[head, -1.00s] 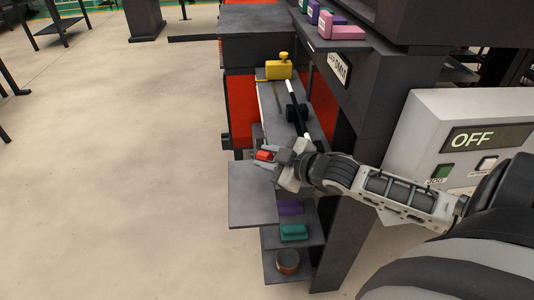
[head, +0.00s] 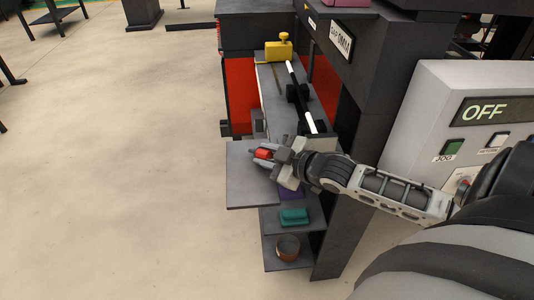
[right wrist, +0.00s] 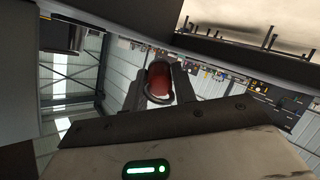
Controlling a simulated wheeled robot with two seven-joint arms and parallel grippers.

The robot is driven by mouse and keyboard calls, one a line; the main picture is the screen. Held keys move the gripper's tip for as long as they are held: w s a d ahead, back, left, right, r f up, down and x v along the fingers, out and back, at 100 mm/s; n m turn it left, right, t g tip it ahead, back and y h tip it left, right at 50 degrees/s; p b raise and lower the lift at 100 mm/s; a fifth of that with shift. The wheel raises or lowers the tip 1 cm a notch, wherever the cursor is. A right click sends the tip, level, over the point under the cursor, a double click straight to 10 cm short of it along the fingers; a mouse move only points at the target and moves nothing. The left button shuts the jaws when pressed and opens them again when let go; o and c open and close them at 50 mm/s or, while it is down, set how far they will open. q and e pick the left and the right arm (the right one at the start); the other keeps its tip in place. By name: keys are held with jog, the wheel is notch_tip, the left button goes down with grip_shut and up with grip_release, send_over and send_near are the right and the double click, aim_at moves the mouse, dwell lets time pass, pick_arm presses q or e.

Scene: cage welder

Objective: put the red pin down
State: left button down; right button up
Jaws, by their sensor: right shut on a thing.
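The red pin (head: 264,154) is between the fingers of my right gripper (head: 262,155), which is shut on it. In the head view it is held over the far right part of a flat grey shelf plate (head: 246,190). I cannot tell whether the pin touches the plate. In the right wrist view the red pin (right wrist: 160,80) shows between the two dark fingers of the gripper (right wrist: 160,90), with a dark ring shape at its near end. My left gripper is not in view.
A yellow block with a knob (head: 279,48) stands on the machine bed beyond. Below the plate, lower shelves hold a green block (head: 294,216), a purple block (head: 291,192) and a brown round container (head: 288,247). A control box reading OFF (head: 440,120) stands at the right. Open floor lies left.

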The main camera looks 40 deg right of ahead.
jog(key=shift+f, duration=0.45)
dwell(0.3)
jog(key=o, duration=1)
jog(key=shift+s+a+f, duration=0.1)
jog(key=shift+s+f, duration=0.05)
jog(key=shift+f, duration=0.15)
jog(key=shift+s, duration=0.2)
jog(key=r+p+v, duration=0.1)
jog(key=p+v, duration=0.1)
jog(key=v, duration=1.3)
jog(key=shift+d, duration=0.25)
